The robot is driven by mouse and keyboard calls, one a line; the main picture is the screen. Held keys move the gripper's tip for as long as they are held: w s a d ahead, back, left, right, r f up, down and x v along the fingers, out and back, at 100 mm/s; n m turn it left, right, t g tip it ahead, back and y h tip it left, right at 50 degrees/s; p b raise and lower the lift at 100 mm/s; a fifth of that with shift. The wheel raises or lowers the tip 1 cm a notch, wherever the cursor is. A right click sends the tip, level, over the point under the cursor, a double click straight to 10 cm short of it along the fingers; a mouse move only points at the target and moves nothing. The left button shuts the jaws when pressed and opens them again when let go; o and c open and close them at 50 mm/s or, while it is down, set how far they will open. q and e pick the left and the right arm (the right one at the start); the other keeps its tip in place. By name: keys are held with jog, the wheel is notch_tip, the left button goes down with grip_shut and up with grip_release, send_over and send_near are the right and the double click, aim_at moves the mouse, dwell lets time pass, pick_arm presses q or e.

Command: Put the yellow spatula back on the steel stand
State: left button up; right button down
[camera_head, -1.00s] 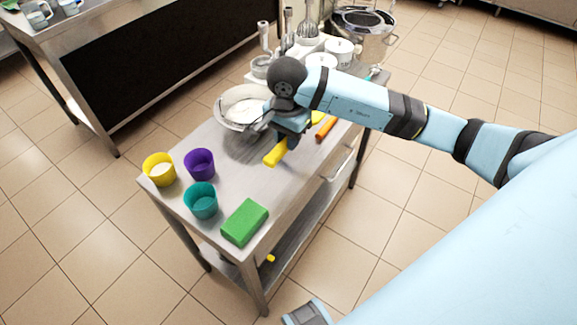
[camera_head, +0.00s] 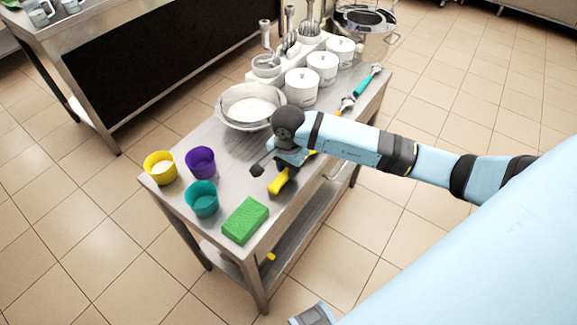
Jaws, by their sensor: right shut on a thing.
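The yellow spatula (camera_head: 278,184) shows as a yellow handle under my right gripper, with a small yellow part visible behind my forearm. Most of its length is hidden by my wrist. My right gripper (camera_head: 271,165) is shut on the yellow spatula, over the right side of the steel table. Whether the spatula touches the tabletop is hard to tell. I cannot clearly pick out the steel stand; upright steel utensils stand around a white holder (camera_head: 292,57) at the back of the table.
The steel table (camera_head: 222,160) carries a metal bowl (camera_head: 250,106), white lidded pots (camera_head: 302,88), yellow (camera_head: 160,167), purple (camera_head: 200,162) and teal (camera_head: 202,199) cups, and a green block (camera_head: 245,221). A teal-handled tool (camera_head: 367,80) lies at the back right. The left-middle tabletop is clear.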

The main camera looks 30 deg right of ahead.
jog(key=shift+f, duration=0.1)
jog(key=shift+f+b, duration=0.55)
jog(key=shift+b, duration=0.1)
jog(key=c, duration=0.9)
grip_release()
jog(key=shift+r, duration=0.1)
jog(key=shift+c, duration=0.2)
